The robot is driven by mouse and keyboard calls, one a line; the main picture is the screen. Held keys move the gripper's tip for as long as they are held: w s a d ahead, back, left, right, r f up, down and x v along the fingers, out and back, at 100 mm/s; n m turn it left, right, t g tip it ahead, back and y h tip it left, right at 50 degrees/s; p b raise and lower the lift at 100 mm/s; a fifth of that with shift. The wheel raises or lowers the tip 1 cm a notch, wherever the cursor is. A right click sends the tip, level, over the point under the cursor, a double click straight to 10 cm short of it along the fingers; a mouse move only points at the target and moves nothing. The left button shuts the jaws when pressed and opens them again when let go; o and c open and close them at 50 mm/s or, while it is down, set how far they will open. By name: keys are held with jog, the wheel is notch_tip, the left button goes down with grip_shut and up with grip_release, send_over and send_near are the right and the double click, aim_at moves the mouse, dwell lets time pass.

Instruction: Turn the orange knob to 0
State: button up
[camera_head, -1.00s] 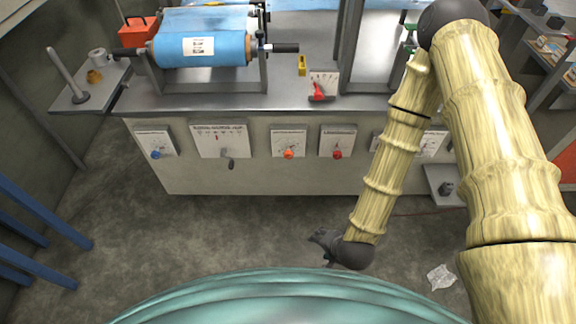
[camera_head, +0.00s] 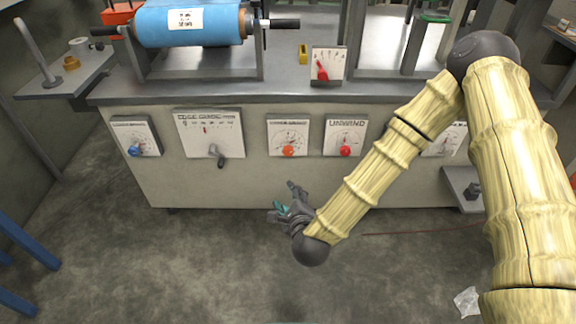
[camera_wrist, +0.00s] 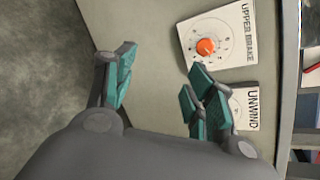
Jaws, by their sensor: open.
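The orange knob (camera_head: 288,151) sits on a white dial plate (camera_head: 289,131) on the front of the grey machine cabinet. In the wrist view the orange knob (camera_wrist: 205,47) shows on a plate lettered "UPPER BRAKE", with a ring of marks too small to read surely. My gripper (camera_head: 284,200) is below the plate in the head view, apart from the cabinet front. In the wrist view my gripper (camera_wrist: 160,90) has its teal-padded fingers spread wide and empty. The knob lies beyond the right-hand fingers, not between them.
A red knob (camera_head: 345,151) on the "UNWIND" plate is just right of the orange one. A grey lever (camera_head: 217,155) and a blue knob (camera_head: 134,151) are to the left. The cabinet top (camera_head: 200,92) overhangs slightly.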

aim_at(289, 154)
jog(key=w+m+t+h+b, duration=0.1)
jog(key=w+m+b, duration=0.3)
jog(key=w+b, duration=0.1)
jog(key=w+r+m+t+h+b, duration=0.1)
jog(key=w+m+t+b, duration=0.1)
jog(key=w+m+b, duration=0.2)
jog(key=w+m+t+h+b, duration=0.1)
jog(key=w+m+b, duration=0.2)
jog(key=w+b, duration=0.5)
jog(key=shift+w+r+m+t, duration=0.2)
jog(key=shift+w+m+t, duration=0.2)
jog(key=shift+w, duration=0.5)
jog(key=c, duration=1)
